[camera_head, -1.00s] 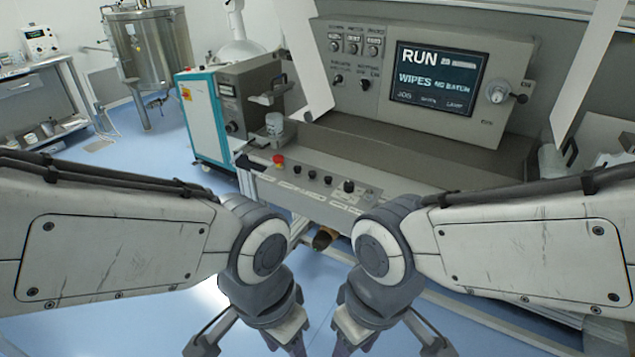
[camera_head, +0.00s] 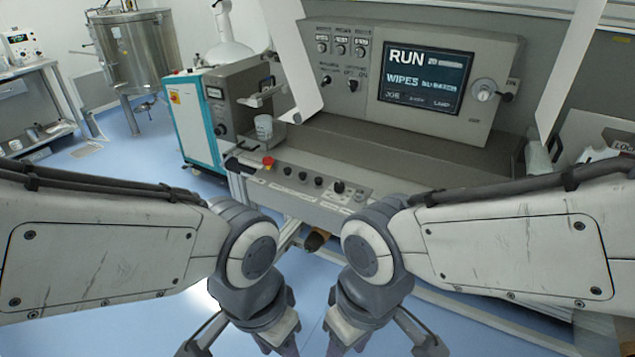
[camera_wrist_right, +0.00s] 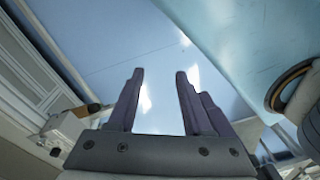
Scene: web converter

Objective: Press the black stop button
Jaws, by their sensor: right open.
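Several small black buttons or knobs (camera_head: 303,176) sit in a row on the sloped lower panel (camera_head: 275,183) of the machine, right of a red mushroom button (camera_head: 267,161). Their labels are too small to read, so I cannot tell which one is stop. My left gripper (camera_head: 285,345) hangs low at the bottom edge of the head view, its fingertips cut off. My right gripper (camera_head: 340,345) hangs beside it, below and in front of the panel. In the right wrist view, its two dark fingers (camera_wrist_right: 160,75) are apart with nothing between them. Both grippers are clear of the buttons.
The upper console has a screen (camera_head: 427,78) reading RUN and WIPES, with knobs and a crank (camera_head: 484,90). A teal and white cabinet (camera_head: 193,118) and steel tank (camera_head: 137,52) are farther left. Blue floor is open below.

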